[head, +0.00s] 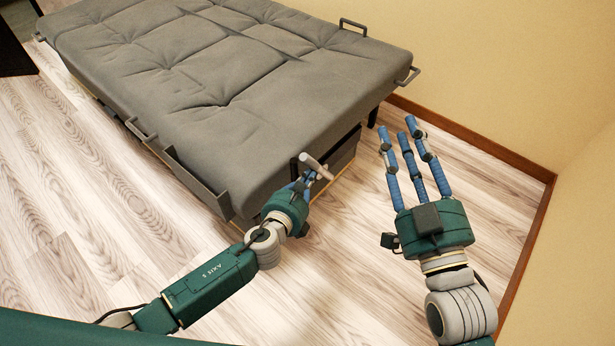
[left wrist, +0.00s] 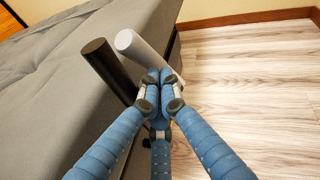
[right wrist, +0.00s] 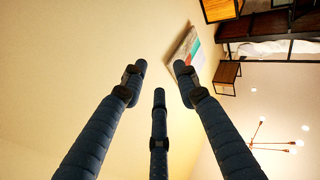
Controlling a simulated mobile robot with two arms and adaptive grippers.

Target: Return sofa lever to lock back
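The grey sofa (head: 215,70) lies flat like a bed. The light grey sofa lever (head: 317,165) sticks out at its near right corner, beside a dark bar (left wrist: 106,66). The lever also shows in the left wrist view (left wrist: 138,47). My left gripper (head: 306,183) is at the lever, with its fingers drawn together around its lower part. The fingers hide that part, so the exact contact is hard to see. My right gripper (head: 405,135) is open and empty, right of the sofa over the floor. Its three fingers are spread in the right wrist view (right wrist: 158,80).
Dark rails (head: 196,183) run along the sofa's near side, with a handle (head: 353,25) at the back and another (head: 408,76) at the right. Beige walls (head: 500,60) with a brown baseboard (head: 470,140) close off the right. Wooden floor (head: 75,215) is clear at the left.

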